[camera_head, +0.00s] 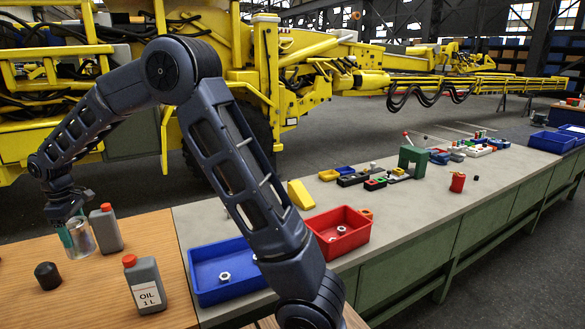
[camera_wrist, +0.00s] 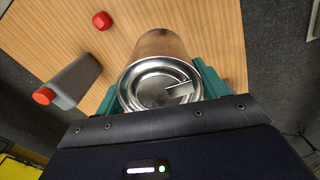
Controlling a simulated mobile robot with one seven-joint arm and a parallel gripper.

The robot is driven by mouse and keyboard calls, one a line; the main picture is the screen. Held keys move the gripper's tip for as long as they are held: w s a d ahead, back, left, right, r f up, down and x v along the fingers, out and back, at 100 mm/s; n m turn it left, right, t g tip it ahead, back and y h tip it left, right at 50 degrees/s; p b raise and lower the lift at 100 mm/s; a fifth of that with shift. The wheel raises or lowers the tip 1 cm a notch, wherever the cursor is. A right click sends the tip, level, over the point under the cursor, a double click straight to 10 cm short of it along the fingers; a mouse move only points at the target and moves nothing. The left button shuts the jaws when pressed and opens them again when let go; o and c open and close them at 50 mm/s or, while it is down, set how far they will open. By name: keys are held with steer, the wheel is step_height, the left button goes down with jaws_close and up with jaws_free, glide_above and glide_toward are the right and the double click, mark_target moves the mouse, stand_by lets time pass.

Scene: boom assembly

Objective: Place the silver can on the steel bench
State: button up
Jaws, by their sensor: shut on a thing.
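The silver can (camera_head: 84,240) is at the left, over the wooden table (camera_head: 165,243). In the wrist view the silver can (camera_wrist: 159,82) shows its round metal lid with a pull tab between the teal fingers. My gripper (camera_head: 76,224) is shut on the can, and its fingers also show in the wrist view (camera_wrist: 162,92). I cannot tell whether the can's base touches the wood. The steel bench (camera_head: 425,208) has a grey top and green sides and runs from the wooden table to the right. My arm hides part of its near end.
A grey bottle (camera_head: 105,232) stands beside the can.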

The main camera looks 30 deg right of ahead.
steer(key=w+d+m, duration=0.2)
steer(key=w+d, duration=0.6)
steer(key=w, duration=0.4)
steer(key=w+d+m, duration=0.2)
steer(key=w+d, duration=0.5)
steer(key=w, duration=0.6)
steer(key=w+d+m, duration=0.2)
steer(key=w+d, duration=0.6)
steer(key=d, duration=0.5)
steer(key=w+d+m, duration=0.1)
steer(key=w+d, duration=0.7)
steer(key=d, duration=0.5)
steer(key=shift+m, duration=0.4)
steer(key=shift+w+f, duration=0.1)
steer(key=shift+f, duration=0.1)
step_height(320, 180, down, 20)
steer(key=shift+r, duration=0.1)
steer(key=o, duration=1.3)
